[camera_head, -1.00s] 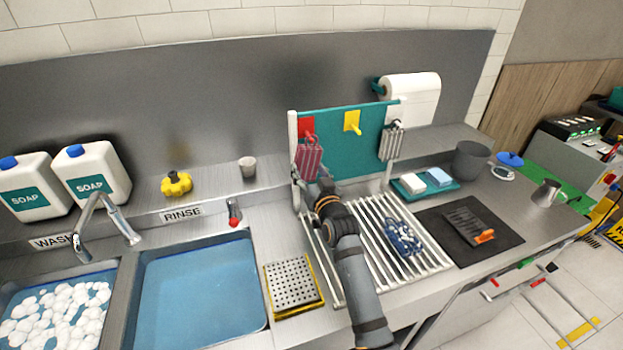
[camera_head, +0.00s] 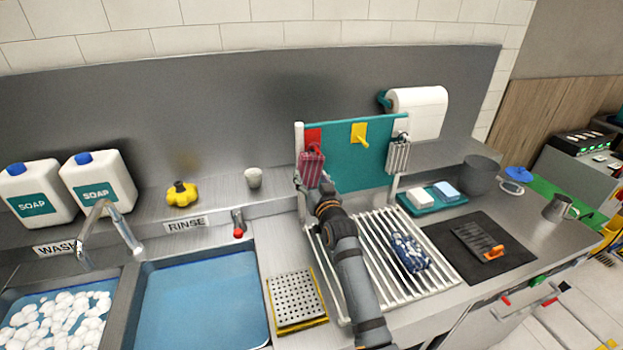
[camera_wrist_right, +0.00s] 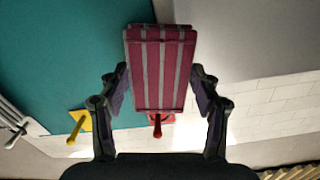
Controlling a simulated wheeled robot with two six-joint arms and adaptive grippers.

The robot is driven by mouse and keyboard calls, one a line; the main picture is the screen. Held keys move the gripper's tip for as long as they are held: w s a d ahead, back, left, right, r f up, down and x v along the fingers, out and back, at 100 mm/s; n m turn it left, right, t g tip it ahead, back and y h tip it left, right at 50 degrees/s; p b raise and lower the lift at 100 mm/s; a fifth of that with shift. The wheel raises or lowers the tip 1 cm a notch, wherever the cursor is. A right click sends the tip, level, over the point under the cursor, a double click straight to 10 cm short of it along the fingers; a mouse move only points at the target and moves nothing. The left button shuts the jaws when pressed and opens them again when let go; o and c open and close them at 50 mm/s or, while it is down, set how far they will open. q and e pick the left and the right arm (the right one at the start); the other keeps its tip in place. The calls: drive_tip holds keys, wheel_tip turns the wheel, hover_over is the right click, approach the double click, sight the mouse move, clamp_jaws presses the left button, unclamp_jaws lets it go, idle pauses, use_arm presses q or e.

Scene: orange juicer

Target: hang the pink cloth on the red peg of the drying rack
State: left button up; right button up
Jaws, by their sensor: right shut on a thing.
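The pink cloth (camera_head: 312,171), with pale stripes, is upright in front of the left part of the teal rack board, just below the red peg's plate (camera_head: 313,136). My right gripper (camera_head: 309,184) is shut on the cloth, mostly hidden behind its arm. In the right wrist view the cloth (camera_wrist_right: 160,68) is between the two fingers (camera_wrist_right: 160,90), and the red peg (camera_wrist_right: 157,125) shows just past the cloth's edge. I cannot tell whether the cloth's loop is around the peg. My left gripper is not in view.
The teal board (camera_head: 352,170) also has a yellow peg (camera_head: 359,132) and a grey striped cloth (camera_head: 398,155) at its right. A blue patterned cloth (camera_head: 409,252) lies on the slatted rack (camera_head: 380,268) below. A paper roll (camera_head: 418,112) is behind.

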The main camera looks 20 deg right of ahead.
drive_tip(key=o, duration=1.1)
drive_tip(key=s, duration=1.2)
drive_tip(key=shift+d, duration=0.2)
